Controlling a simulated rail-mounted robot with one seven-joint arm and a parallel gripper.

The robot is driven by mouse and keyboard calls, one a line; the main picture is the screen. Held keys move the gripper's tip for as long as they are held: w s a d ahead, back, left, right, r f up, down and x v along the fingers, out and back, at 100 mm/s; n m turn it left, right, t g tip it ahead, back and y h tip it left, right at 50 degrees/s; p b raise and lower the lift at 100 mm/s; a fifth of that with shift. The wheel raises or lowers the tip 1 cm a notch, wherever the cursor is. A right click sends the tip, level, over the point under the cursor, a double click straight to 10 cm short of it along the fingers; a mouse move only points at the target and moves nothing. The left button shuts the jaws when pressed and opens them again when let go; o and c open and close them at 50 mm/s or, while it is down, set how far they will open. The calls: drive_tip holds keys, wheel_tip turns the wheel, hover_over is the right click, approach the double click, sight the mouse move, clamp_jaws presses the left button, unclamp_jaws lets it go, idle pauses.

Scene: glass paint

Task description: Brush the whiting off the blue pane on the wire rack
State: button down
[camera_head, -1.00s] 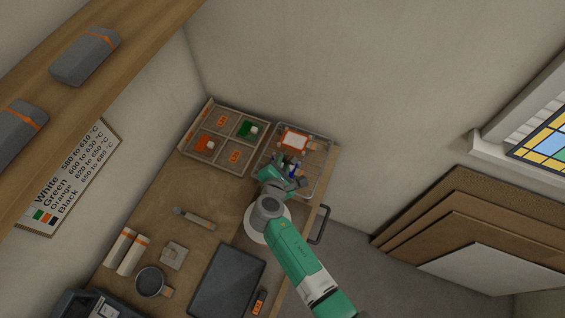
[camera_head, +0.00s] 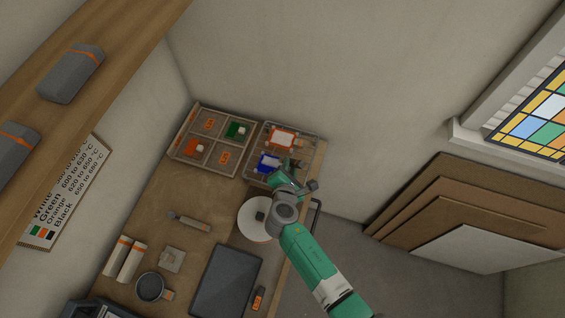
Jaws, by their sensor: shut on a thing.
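The wire rack (camera_head: 255,176) stands at the back right of the bench. The blue pane (camera_head: 263,168) lies on its near part, with pale whiting (camera_head: 269,158) showing on it. My gripper (camera_head: 292,168) is over the right part of the rack, just right of the blue pane. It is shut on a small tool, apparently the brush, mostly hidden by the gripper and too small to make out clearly. I cannot tell whether it touches the pane.
An orange-edged pane (camera_head: 282,144) with a white middle lies on the rack behind the blue one. A compartment tray (camera_head: 186,157) stands to the left. A white disc (camera_head: 254,226), a dark slab (camera_head: 226,279), a tool (camera_head: 189,222) and a mug (camera_head: 150,287) are on the bench.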

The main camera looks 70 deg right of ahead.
drive_tip(key=shift+s, duration=0.25)
drive_tip(key=shift+w+b, duration=0.6)
drive_tip(key=shift+w, duration=1.1)
drive_tip(key=shift+w, duration=0.1)
drive_tip(key=shift+w+d+b, duration=0.1)
drive_tip(key=shift+w+b, duration=0.5)
drive_tip(key=shift+w, duration=0.75)
drive_tip(key=shift+s+r+p, duration=0.15)
drive_tip(key=shift+s+p, duration=0.4)
drive_tip(key=shift+s, duration=0.45)
drive_tip(key=shift+s+f+p, duration=0.2)
drive_tip(key=shift+s+p, duration=0.45)
drive_tip(key=shift+s, duration=1.4)
